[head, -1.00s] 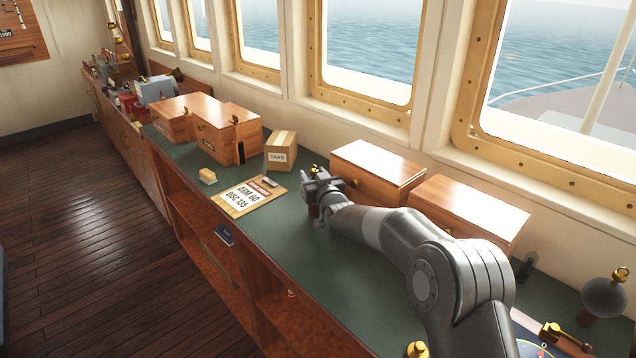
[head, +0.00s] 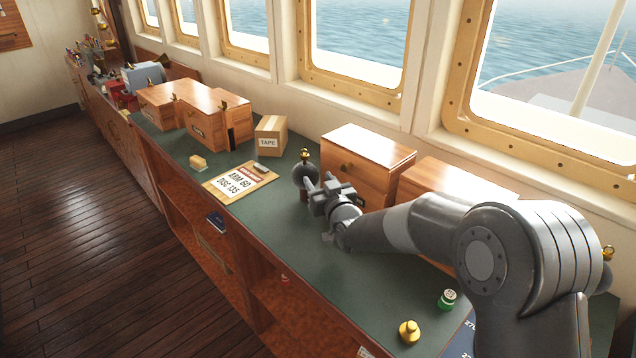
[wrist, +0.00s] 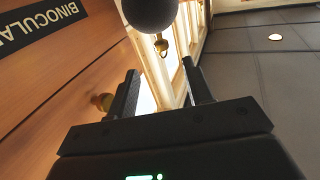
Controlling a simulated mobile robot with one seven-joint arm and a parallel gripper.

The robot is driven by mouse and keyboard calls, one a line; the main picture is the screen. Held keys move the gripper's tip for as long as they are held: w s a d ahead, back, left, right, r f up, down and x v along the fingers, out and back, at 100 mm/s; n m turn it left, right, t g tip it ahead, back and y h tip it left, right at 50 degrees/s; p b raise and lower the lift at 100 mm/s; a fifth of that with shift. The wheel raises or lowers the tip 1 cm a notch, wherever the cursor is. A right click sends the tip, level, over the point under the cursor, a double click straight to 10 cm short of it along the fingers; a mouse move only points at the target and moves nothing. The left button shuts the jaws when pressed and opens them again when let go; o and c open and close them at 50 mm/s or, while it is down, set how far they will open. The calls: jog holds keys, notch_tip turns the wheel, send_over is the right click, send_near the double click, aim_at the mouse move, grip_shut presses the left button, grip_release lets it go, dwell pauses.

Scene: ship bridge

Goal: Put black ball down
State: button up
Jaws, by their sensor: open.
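The black ball (head: 304,175), with a brass knob on top, stands on a small reddish base on the green counter (head: 290,232), left of a wooden box. My gripper (head: 320,187) is just to the right of the ball with its fingers spread. In the wrist view the ball (wrist: 151,12) shows at the top edge, beyond the open fingers (wrist: 160,70). A gap shows between fingertips and ball there, and nothing is between the fingers.
Wooden boxes (head: 366,165) line the window side, one close behind my gripper. A cardboard tape box (head: 270,136) and a note board (head: 240,181) are to the left. A brass weight (head: 409,331) and a green-ringed cylinder (head: 447,299) stand at the front right. The counter's middle is clear.

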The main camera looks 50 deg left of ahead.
aim_at(305, 161)
dwell(0.4)
jog(key=shift+x, duration=6.1)
jog(key=shift+f, duration=0.1)
grip_shut()
